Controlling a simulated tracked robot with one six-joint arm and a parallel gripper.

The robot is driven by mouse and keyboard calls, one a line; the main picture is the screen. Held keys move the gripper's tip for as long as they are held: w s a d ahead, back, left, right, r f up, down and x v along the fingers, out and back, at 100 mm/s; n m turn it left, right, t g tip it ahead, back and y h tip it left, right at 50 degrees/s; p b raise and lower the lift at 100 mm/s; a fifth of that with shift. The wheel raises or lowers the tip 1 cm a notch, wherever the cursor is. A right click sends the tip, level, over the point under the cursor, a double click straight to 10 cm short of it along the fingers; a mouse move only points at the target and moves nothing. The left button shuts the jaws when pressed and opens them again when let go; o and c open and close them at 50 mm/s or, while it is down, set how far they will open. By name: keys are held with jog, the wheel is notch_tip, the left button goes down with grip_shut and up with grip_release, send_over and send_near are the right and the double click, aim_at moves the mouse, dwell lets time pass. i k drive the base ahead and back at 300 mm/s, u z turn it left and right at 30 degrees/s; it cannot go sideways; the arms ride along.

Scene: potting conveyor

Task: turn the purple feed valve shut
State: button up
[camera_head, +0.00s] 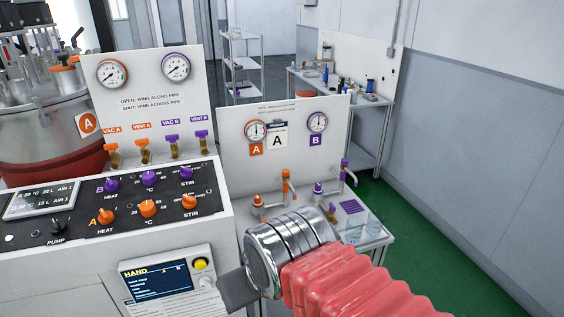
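No label reading "feed" is legible, so I cannot tell which purple part is the feed valve. On the right bench stand a purple-topped fitting (318,188), a purple-topped tap (345,165) and a small brass-and-purple part (332,211), partly hidden by my arm. On the back panel are purple wing valves marked VAC B (171,139) and VENT B (200,135). My arm, with a red bellows and a ribbed metal section, crosses the lower middle in front of the bench. A grey piece (239,290) shows at its left end. My gripper's fingertips cannot be made out.
The control console (222,190) with orange and purple knobs fills the left. A HAND screen (165,281) with a yellow button is close to my arm. Green floor (440,255) is clear at the right.

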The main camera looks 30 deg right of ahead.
aim_at(333, 209)
jog(key=z, duration=1.3)
